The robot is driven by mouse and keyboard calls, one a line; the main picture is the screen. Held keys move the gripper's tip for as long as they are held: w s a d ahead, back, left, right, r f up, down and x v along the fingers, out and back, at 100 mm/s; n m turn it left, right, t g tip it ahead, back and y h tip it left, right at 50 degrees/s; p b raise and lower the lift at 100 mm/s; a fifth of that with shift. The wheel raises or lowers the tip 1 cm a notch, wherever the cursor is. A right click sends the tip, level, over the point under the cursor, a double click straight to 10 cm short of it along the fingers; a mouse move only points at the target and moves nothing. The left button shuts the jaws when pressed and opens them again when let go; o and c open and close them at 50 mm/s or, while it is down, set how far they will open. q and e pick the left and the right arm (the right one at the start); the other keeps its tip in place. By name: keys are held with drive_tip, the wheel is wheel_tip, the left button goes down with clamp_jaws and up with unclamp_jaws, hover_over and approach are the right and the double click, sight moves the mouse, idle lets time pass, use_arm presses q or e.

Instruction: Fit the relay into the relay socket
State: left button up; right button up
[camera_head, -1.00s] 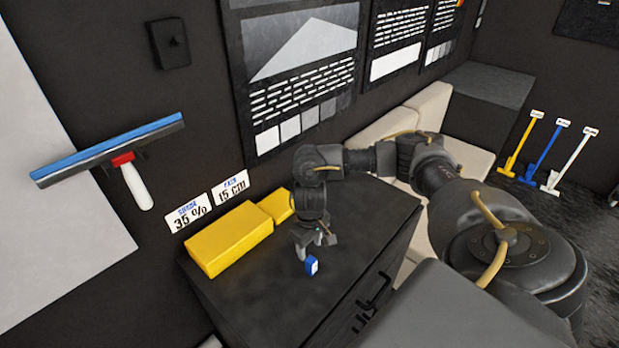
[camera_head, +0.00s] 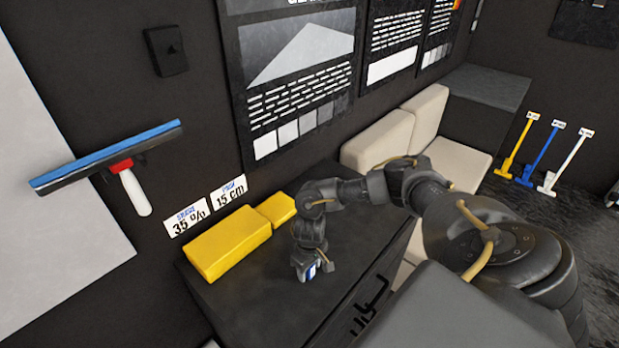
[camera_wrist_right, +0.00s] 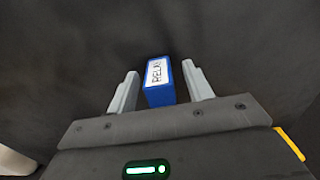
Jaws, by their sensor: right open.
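The relay (camera_wrist_right: 163,84) is a small blue block with a white label reading "RELAY". In the right wrist view it stands between the two grey fingers of my right gripper (camera_wrist_right: 158,88). The fingers are apart, with a small gap on each side of the relay. In the head view the relay (camera_head: 311,270) is mostly hidden by my right gripper (camera_head: 315,268), which is down at the dark cabinet top (camera_head: 240,300). I see no relay socket in these views. My left gripper is out of view.
Yellow blocks (camera_head: 228,243) lie on the cabinet behind and left of the gripper. Two white cards (camera_head: 187,217) stand against the wall. A squeegee (camera_head: 125,165) hangs on the wall at left. The cabinet top's front left is clear.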

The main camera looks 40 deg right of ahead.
clamp_jaws()
drive_tip(key=shift+r, duration=0.1)
drive_tip(key=shift+r, duration=0.5)
drive_tip(key=s+a+r+p, duration=0.1)
drive_tip(key=s+a+r, duration=0.1)
drive_tip(key=s+r, duration=0.9)
drive_tip(key=shift+s+a+r, duration=0.35)
drive_tip(key=shift+s+r, duration=0.05)
drive_tip(key=shift+s, duration=1.05)
